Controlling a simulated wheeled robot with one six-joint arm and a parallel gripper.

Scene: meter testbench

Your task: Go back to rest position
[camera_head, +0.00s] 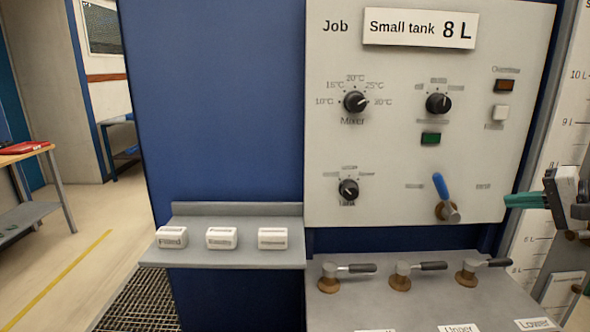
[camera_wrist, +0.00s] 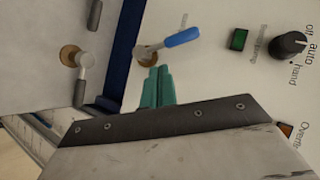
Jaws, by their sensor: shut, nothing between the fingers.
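My gripper (camera_head: 508,201) is at the right in the head view, in front of the right edge of the white control panel (camera_head: 400,205). Its green fingers are together, with nothing between them, and point left toward the blue-handled lever (camera_head: 440,189). In the wrist view the fingertips (camera_wrist: 158,72) lie just below the blue lever (camera_wrist: 180,38) in the picture. The lever's handle points up and slightly left in the head view. I cannot tell the exact gap between fingers and lever.
Three valves with dark handles (camera_head: 414,267) stand on the grey ledge below the panel. A small shelf (camera_head: 225,257) at left holds three white labelled blocks (camera_head: 221,238). A level scale (camera_head: 560,140) is at the right, close to my arm. The floor at left (camera_head: 80,250) is open.

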